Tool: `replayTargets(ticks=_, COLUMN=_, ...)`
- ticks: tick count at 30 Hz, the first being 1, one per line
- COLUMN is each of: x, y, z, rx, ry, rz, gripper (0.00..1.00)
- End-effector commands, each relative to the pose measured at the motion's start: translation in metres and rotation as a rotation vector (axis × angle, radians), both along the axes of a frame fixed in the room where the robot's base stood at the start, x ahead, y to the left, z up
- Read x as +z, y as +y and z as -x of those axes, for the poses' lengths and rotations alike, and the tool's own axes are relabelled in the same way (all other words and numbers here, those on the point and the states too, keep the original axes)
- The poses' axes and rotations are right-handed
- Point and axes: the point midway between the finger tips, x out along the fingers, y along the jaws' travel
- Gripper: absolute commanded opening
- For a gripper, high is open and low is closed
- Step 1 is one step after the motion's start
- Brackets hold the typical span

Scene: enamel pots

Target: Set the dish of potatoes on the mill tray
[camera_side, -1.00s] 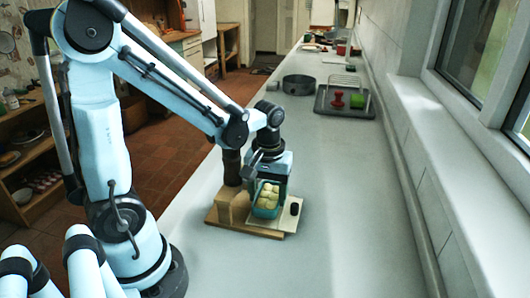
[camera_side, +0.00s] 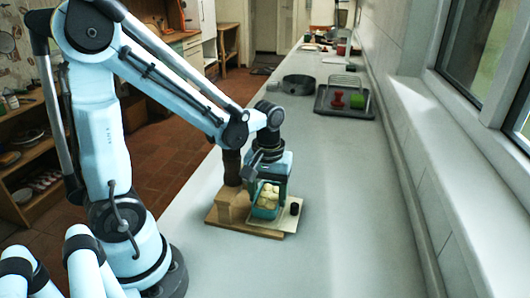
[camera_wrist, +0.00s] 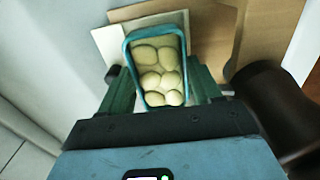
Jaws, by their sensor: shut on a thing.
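The dish of potatoes is a small teal rectangular dish (camera_side: 265,212) holding several pale round potatoes. My gripper (camera_side: 268,190) is shut on it, with a finger at each long side in the wrist view (camera_wrist: 160,88). The dish is over the cream, pale part (camera_side: 287,222) of the wooden mill tray (camera_side: 225,221). I cannot tell whether its base touches that surface. In the wrist view the dish (camera_wrist: 127,52) has the pale part (camera_wrist: 105,40) beyond and left of it, and the wood (camera_wrist: 208,40) to its right.
A round grey pan (camera_side: 298,84) and a dark tray (camera_side: 330,108) are farther back. The counter between is clear.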

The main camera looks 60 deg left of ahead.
Motion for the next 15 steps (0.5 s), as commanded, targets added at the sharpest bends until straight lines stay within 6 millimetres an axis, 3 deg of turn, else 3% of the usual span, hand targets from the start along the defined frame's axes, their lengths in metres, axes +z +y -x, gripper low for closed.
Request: replayTargets(ticks=15, x=-0.0092, y=0.0, z=-0.0001, rx=0.0, ry=0.0, rz=0.0, gripper=0.24)
